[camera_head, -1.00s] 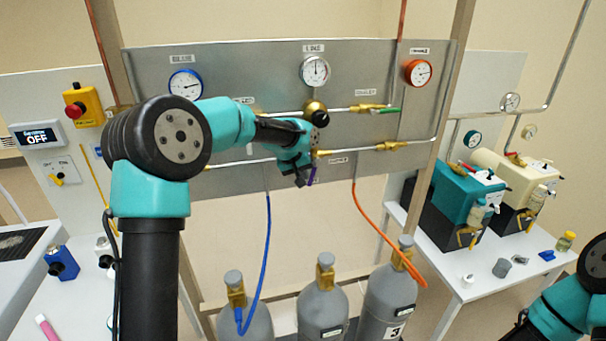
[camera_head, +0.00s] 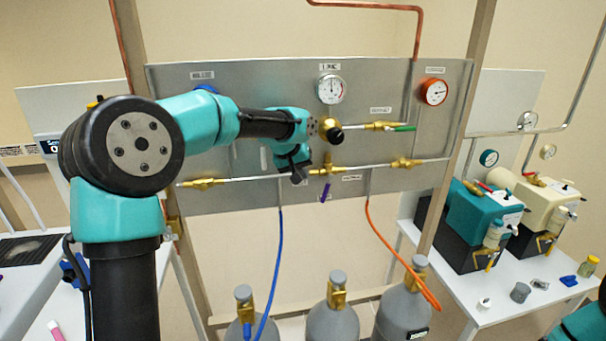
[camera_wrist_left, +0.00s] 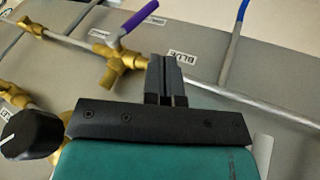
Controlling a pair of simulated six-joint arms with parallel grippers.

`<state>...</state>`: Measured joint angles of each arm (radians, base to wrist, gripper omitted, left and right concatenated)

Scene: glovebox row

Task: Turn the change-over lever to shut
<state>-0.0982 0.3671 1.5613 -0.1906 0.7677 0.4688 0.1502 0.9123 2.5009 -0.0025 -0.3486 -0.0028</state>
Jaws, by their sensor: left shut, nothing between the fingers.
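The change-over lever is a purple handle (camera_head: 326,190) on a brass valve (camera_head: 327,168) at the lower middle of the grey panel. It points down in the head view. In the left wrist view the purple handle (camera_wrist_left: 136,22) and its brass valve (camera_wrist_left: 120,64) show whole, left of the fingers. My left gripper (camera_head: 298,178) is shut and empty, just left of the lever near the lower pipe. Its fingers (camera_wrist_left: 166,68) also show in the left wrist view, with a gap to the lever. My right gripper is out of view.
A round black knob (camera_head: 335,137) on a brass body is right above the lever. A green-handled valve (camera_head: 403,128) sits upper right. Blue hose (camera_head: 281,240) and orange hose (camera_head: 383,243) hang below the panel. Grey cylinders (camera_head: 332,322) stand underneath.

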